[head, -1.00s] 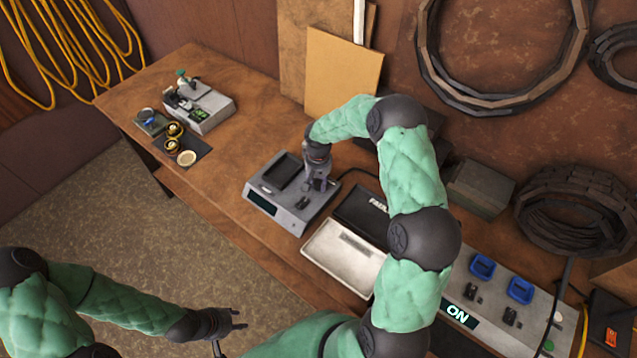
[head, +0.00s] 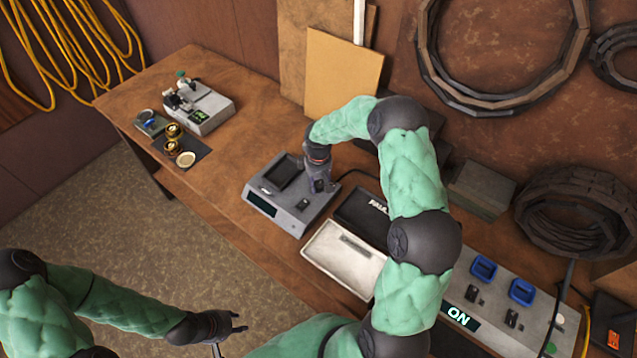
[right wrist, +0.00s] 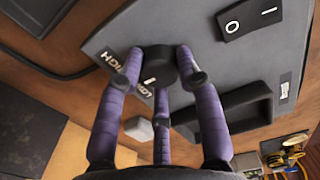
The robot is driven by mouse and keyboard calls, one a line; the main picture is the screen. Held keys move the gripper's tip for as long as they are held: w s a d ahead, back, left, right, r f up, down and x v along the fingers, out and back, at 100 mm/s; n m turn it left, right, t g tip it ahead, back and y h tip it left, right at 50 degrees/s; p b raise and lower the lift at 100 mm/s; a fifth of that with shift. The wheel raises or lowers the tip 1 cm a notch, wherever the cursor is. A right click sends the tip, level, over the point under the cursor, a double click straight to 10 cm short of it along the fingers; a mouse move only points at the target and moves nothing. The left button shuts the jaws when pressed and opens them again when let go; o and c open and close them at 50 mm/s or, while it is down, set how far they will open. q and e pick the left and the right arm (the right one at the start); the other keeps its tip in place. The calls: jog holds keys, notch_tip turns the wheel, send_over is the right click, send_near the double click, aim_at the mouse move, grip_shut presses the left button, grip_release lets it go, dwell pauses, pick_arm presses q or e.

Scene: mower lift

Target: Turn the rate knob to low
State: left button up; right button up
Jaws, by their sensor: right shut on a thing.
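The rate knob (right wrist: 160,64) is a dark round knob with a white mark, on the grey device (head: 303,222). In the right wrist view, partly covered lettering is printed around it. My right gripper (head: 319,187) reaches down from above onto the right part of the device. In the right wrist view the purple-grey fingers of this gripper (right wrist: 162,75) are closed around the knob. The knob is hidden by the gripper in the head view. My left gripper (head: 240,321) is open and empty, low over the floor away from the table.
The device also has a black rocker switch (right wrist: 248,19), a recessed dark tray (head: 283,172) and a dark display (head: 261,204). A metal tray (head: 330,262) with a black lid stands right of it. A control box (head: 512,300) reading ON is farther right.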

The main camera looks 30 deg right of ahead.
aim_at(318, 185)
dwell(0.4)
jog(key=o, duration=1.1)
jog(key=shift+o, duration=0.2)
notch_tip(318, 185, up, 12)
jog(key=shift+f, duration=0.1)
